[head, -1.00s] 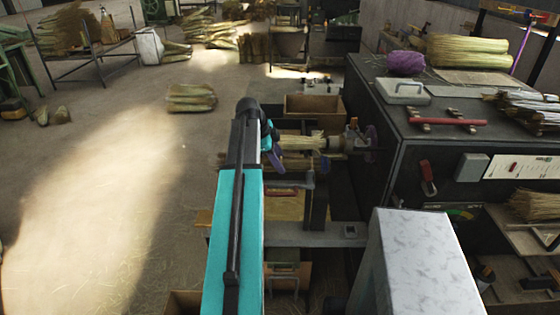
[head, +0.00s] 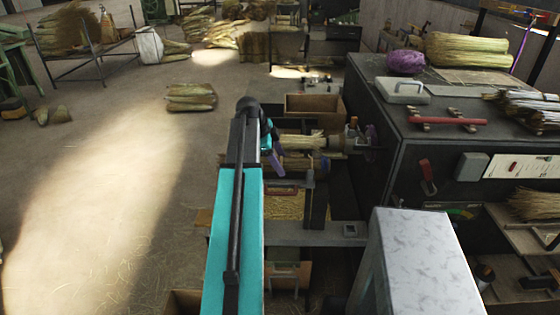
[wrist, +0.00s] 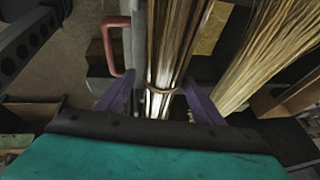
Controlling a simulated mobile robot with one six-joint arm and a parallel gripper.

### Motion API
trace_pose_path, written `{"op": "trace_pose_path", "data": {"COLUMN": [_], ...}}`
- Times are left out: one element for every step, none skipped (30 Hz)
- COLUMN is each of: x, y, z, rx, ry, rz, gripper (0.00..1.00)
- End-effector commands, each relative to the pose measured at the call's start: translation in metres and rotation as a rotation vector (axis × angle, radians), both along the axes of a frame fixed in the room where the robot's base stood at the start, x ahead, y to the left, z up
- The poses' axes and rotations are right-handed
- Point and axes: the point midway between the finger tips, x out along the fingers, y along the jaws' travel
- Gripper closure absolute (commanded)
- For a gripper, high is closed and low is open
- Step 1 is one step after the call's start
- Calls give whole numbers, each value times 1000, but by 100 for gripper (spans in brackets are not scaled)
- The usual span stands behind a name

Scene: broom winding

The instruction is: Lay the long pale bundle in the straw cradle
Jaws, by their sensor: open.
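A long pale bundle (wrist: 167,45) with a thin band runs up the middle of the wrist view. My gripper (wrist: 160,95) is open, with one purple finger on each side of the banded part and gaps beside it. In the head view my gripper (head: 274,158) is mostly hidden by my arm, and the bundle (head: 310,163) shows just to its right, below the straw head in the machine. A straw-coloured bed (head: 285,205) lies in front of it; I cannot tell whether this is the straw cradle. The bundle's underside and its contact with any support are hidden.
A fanned straw head (head: 300,142) sits at the machine's spindle (head: 352,140), close beside the gripper; it also shows in the wrist view (wrist: 265,55). A red handle (wrist: 115,45) stands left of the fingers. The dark machine cabinet (head: 385,110) blocks the right. Floor at left is open.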

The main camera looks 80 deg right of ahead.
Motion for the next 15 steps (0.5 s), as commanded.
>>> {"op": "trace_pose_path", "data": {"x": [1, 1, 1, 2, 3, 4, 4, 5, 6, 8, 9, 10, 11, 12, 14], "y": [0, 0, 0, 0, 1, 1, 1, 2, 3, 3, 4, 4, 5, 6, 7], "z": [1, 2, 3, 4, 5, 7, 9, 11, 14, 16, 19, 23, 26, 29, 33], "rx": [-1, -1, -1, -2, -2, -2, -2, -2, -1, -2, -2, -3, -2, -2, -2], "ry": [0, 0, 0, 0, 0, 0, 0, 0, 0, 0, 0, 0, 0, 0, 0], "rz": [0, 0, 0, 1, 1, 1, 1, 1, 0, 1, 1, 1, 1, 1, 1], "gripper": [38, 38, 38, 38, 38, 38, 38, 38, 38, 38, 38, 38, 38, 38, 38]}}
